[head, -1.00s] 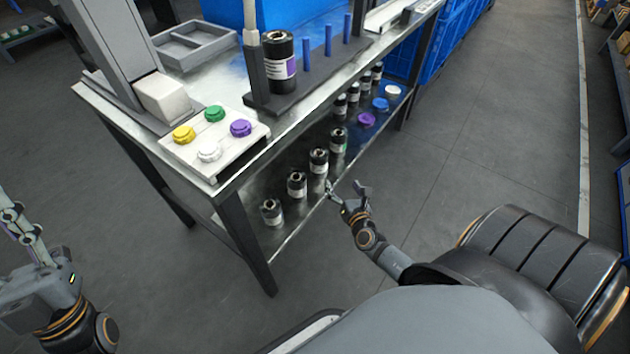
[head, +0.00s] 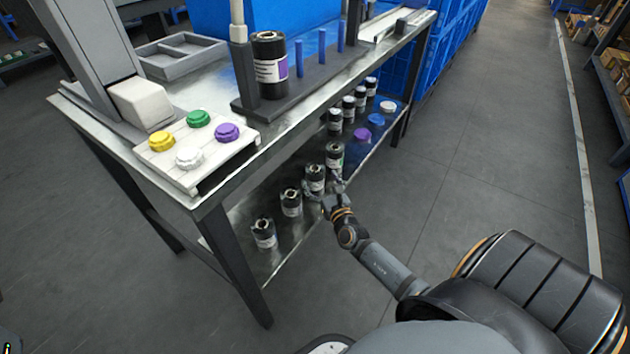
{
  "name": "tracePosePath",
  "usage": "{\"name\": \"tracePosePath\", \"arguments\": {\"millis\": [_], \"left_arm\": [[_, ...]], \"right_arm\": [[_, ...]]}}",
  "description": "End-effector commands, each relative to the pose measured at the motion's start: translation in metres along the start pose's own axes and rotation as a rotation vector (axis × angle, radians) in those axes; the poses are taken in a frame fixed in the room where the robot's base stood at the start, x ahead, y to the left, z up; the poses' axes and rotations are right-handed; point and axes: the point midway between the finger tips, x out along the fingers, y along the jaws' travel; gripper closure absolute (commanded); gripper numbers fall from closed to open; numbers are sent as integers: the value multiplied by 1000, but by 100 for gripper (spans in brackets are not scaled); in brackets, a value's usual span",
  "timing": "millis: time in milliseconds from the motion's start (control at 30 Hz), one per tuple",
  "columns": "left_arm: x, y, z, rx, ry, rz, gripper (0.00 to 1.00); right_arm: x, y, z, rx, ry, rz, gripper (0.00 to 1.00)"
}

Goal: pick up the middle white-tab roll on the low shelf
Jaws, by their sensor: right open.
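Black rolls with white labels stand upright in a line on the low shelf (head: 285,232). From near to far they are a nearest roll (head: 264,235), a second roll (head: 291,203), a third roll (head: 314,180) and a far roll (head: 334,157) with a green mark. Tab colours on the nearer three are too small to tell, so I cannot single out the middle white-tab roll for sure. My right gripper (head: 326,187) is open at the shelf's front edge, close beside the third roll and partly covering its lower right side. Contact cannot be told. My left gripper is out of view.
Several more rolls (head: 348,109) stand further along the shelf, near purple (head: 361,135), blue and white caps. The tabletop (head: 215,82) overhangs the shelf, with a table leg (head: 235,262) at the near corner. Open floor (head: 460,150) lies to the right.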

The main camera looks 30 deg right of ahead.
Motion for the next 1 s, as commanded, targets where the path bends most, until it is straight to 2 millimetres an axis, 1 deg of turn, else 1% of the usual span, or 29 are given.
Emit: {"name": "tracePosePath", "arguments": {"millis": [33,100,200,300,467,500,1000], "left_arm": [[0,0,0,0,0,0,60],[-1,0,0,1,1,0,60],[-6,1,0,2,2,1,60],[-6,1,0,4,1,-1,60],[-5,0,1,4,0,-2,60],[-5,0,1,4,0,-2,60],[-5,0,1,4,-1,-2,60]], "right_arm": [[11,0,3,2,-4,-1,16],[23,1,6,3,-3,-1,16],[36,1,3,2,-2,-1,16],[42,1,3,2,0,0,16],[42,1,4,2,0,0,16],[42,1,4,2,0,0,18],[42,1,4,2,-1,0,85]]}}
